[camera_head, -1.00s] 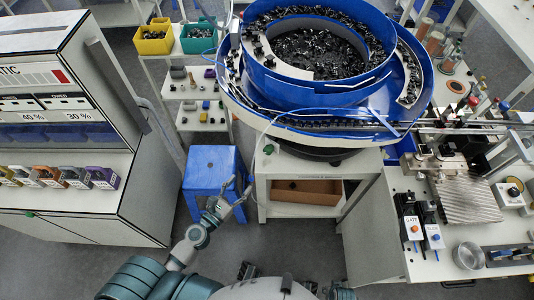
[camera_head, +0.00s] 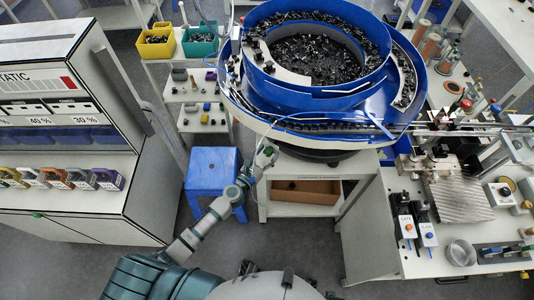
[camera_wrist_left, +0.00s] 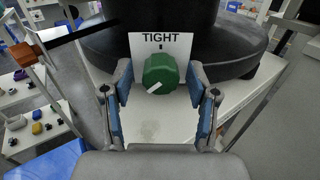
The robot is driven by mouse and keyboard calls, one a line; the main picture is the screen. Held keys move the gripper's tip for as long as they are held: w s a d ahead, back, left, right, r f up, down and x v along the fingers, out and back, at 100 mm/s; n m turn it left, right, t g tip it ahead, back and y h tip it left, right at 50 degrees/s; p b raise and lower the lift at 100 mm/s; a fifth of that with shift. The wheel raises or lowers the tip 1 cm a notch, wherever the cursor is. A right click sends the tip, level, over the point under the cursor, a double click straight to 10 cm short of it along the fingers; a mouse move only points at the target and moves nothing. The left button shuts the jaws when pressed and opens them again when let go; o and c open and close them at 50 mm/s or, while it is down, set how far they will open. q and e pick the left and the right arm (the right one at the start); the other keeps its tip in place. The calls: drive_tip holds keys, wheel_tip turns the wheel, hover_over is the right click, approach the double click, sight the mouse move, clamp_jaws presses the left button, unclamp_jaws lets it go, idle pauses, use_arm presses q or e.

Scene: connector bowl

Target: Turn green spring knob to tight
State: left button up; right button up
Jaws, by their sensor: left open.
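The green knob (camera_wrist_left: 160,73) sits in the middle of the left wrist view, in front of a white card (camera_wrist_left: 161,45) lettered TIGHT with a short dark mark below the word. A white pointer line on the knob points down and to the left, away from that mark. My left gripper (camera_wrist_left: 160,80) is open, with one blue-padded finger on each side of the knob and visible gaps between. In the head view my left gripper (camera_head: 266,157) is at the front left corner of the white stand (camera_head: 292,208) and hides the knob. My right gripper does not show.
The big blue feeder bowl (camera_head: 335,103) full of dark parts stands on the white stand, its black base (camera_wrist_left: 92,48) close behind the knob. A blue stool (camera_head: 210,170) is beside my left arm. A brown box (camera_head: 303,191) sits in the stand's opening.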

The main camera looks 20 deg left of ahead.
use_arm(q)
clamp_jaws()
